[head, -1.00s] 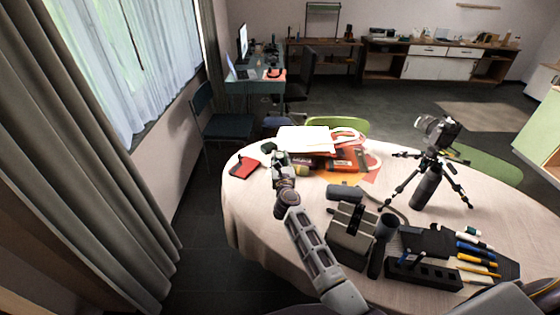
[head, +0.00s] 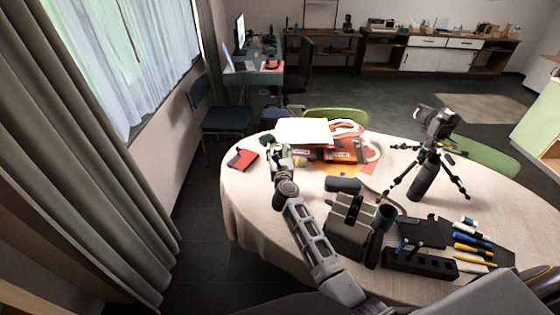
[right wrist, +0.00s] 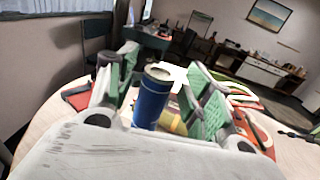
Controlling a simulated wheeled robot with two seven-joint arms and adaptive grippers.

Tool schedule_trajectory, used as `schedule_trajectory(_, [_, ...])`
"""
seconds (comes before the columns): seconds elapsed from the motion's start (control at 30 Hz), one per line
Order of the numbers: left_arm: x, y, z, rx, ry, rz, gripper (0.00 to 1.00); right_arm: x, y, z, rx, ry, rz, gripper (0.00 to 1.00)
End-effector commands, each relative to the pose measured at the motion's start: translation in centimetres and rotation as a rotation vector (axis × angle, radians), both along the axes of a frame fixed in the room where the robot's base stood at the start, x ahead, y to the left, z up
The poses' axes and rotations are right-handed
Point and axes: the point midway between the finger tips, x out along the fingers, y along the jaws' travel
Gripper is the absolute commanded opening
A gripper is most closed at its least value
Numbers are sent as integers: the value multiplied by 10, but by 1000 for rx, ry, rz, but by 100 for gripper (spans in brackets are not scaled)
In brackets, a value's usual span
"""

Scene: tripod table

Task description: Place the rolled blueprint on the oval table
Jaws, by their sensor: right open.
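The oval table (head: 250,205) has a pale cloth and fills the lower right of the head view. My right gripper (head: 277,152) is over its far left part, beside a pile of books and papers. In the right wrist view my right gripper (right wrist: 160,90) has its green-padded fingers spread apart. A blue rolled tube (right wrist: 152,97), which looks like the rolled blueprint, stands upright between them with its open end up. Its lower end is hidden by the gripper body. I cannot make the tube out in the head view. My left gripper is not in view.
A red notebook (head: 243,159) lies left of the gripper. White papers (head: 302,131) top the pile at right. A camera tripod (head: 424,180), a grey case (head: 350,236), a black holder (head: 420,265) and pens (head: 472,250) crowd the right side. The table's left front is bare.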

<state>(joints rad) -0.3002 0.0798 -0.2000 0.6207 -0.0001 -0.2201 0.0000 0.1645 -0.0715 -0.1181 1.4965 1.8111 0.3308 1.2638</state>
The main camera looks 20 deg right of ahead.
Motion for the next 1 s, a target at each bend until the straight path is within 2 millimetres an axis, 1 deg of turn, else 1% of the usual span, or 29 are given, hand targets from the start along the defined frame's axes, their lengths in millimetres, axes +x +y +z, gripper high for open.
schedule_trajectory(0.1, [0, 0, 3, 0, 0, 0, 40, 0, 0, 4, -1, -1, 0, 51])
schedule_trajectory(0.27, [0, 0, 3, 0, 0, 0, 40, -10, 2, 2, 0, 1, 1, 51])
schedule_trajectory(1.0, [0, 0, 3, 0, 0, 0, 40, -73, 15, 2, 1, 1, 1, 51])
